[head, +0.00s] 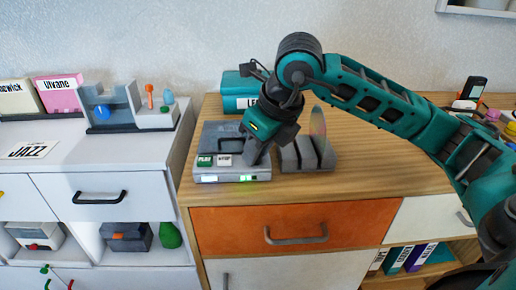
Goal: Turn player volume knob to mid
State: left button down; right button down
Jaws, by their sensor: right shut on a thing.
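The player (206,177) is a grey box on the wooden cabinet top, with a green PLAY button (205,160), a white STOP button (224,160) and a lit strip along its front. My right gripper (252,157) points down at the right side of the player's top, its fingers shut on the volume knob. The fingers hide the knob, so its setting cannot be read. My left gripper is not in view.
A grey slotted rack (306,155) with an upright disc (318,125) stands right of the player. A teal box (238,84) is behind. A white cabinet (88,150) adjoins on the left. Bare wood lies right of the rack.

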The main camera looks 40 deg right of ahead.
jog(key=shift+m+h, duration=0.3)
jog(key=shift+m, duration=0.2)
jog(key=c, duration=1.2)
grip_release()
jog(key=p+v, duration=0.2)
jog(key=v, duration=1.1)
jog(key=shift+p, duration=0.4)
